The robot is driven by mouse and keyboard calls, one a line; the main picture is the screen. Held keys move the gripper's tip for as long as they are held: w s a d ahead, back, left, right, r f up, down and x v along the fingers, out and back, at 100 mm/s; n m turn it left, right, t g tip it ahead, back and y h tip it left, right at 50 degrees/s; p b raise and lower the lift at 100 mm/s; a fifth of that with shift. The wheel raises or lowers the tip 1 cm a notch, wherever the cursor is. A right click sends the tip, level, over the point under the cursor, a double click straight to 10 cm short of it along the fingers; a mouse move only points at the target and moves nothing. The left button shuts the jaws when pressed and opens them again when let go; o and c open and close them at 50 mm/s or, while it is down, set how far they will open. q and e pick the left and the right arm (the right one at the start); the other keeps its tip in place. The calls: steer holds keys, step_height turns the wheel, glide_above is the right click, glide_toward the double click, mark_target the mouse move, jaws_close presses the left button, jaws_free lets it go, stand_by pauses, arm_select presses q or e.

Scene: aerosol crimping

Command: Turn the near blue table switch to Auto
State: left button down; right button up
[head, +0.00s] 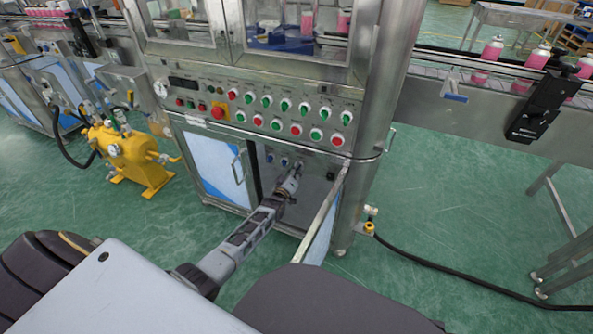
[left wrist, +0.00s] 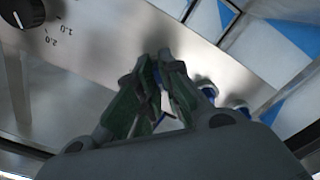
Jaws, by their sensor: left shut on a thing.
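A row of small blue switches (head: 270,158) sits on the steel plate inside the open cabinet, below the main control panel. My left gripper (head: 295,172) reaches into the cabinet at the right end of this row. In the left wrist view the left gripper (left wrist: 164,85) is shut on a blue switch (left wrist: 157,76), the one closest to the black dial; its fingers hide most of it. Two other blue switches show beside the fingers, one close (left wrist: 208,90) and one farther right (left wrist: 241,108). I cannot read the held switch's setting. My right gripper is not in view.
A black dial (left wrist: 30,12) marked with numbers is on the same plate. The open cabinet door (head: 325,220) stands right of my left arm. The control panel (head: 262,107) with several buttons is above. A yellow machine (head: 128,155) stands left on the green floor.

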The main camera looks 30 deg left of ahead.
arm_select(q)
steer(key=c, duration=1.6)
jaws_free()
steer(key=shift+s, duration=0.1)
steer(key=s, duration=1.2)
steer(key=shift+d, duration=0.35)
steer(key=shift+f, duration=0.1)
